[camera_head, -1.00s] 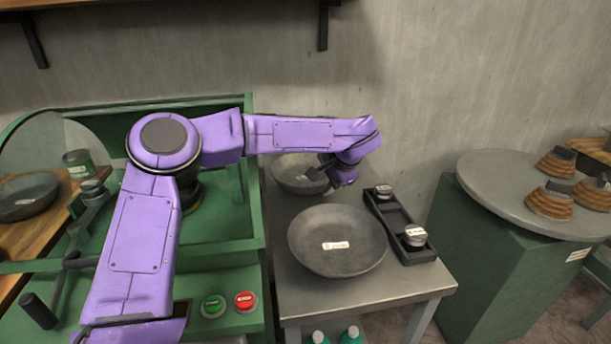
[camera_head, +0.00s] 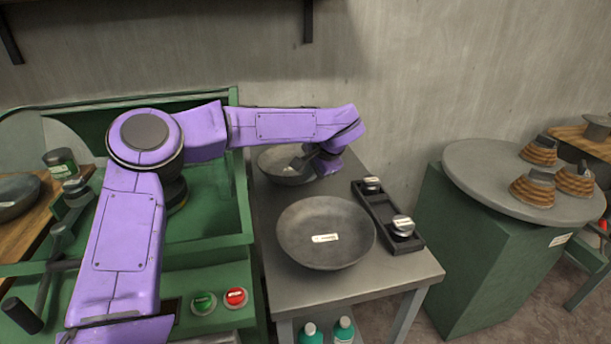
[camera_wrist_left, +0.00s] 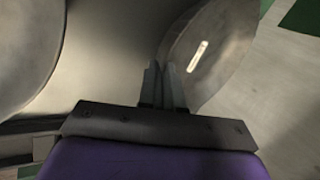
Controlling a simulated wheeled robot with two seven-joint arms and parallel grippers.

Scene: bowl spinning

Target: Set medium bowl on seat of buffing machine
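The medium bowl (camera_head: 275,163) is grey with a white label and rests at the back of the metal table, partly behind my left gripper (camera_head: 303,162). In the left wrist view the gripper's fingers (camera_wrist_left: 163,80) are close together with the rim of the labelled bowl (camera_wrist_left: 215,55) between them. The bowl looks level on the table. The green buffing machine (camera_head: 215,255) stands to the left, with a green and a red button in front. A dark round part with a yellow edge (camera_head: 176,192), perhaps its seat, is mostly hidden by my arm. My right gripper is out of view.
A larger labelled bowl (camera_head: 325,245) sits at the front of the table (camera_head: 300,292). A black tray (camera_head: 385,215) with two round pieces lies to its right. Another bowl (camera_head: 14,205) is at far left. A green pedestal (camera_head: 470,250) carries several wooden-based pads.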

